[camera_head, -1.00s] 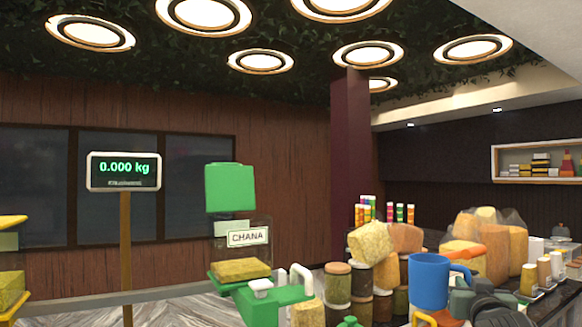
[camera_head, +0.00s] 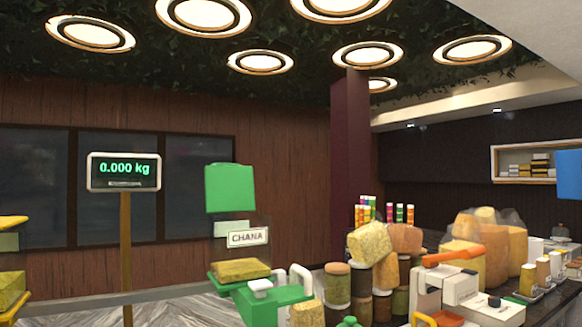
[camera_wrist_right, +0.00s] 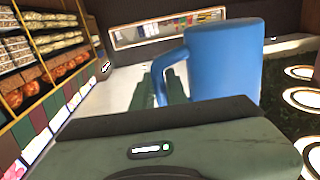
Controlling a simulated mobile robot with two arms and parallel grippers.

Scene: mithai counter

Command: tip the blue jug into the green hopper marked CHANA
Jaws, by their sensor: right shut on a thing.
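The blue jug (camera_head: 569,175) is cut off by the right edge of the head view, raised high above the counter. In the right wrist view the jug (camera_wrist_right: 225,65) stands beyond my right gripper (camera_wrist_right: 172,88), which is shut on its handle; the contact is partly hidden. The jug's contents cannot be seen. The green hopper (camera_head: 229,188) stands left of centre in the head view, far to the left of the jug. Its white CHANA sign (camera_head: 248,236) sits below the green upper part. My left gripper is not in view.
Below the sign is a green tray with a yellow slab (camera_head: 240,269). Stacked jars (camera_head: 337,284), yellow blocks (camera_head: 370,242) and a white machine with an orange handle (camera_head: 452,256) crowd the counter.

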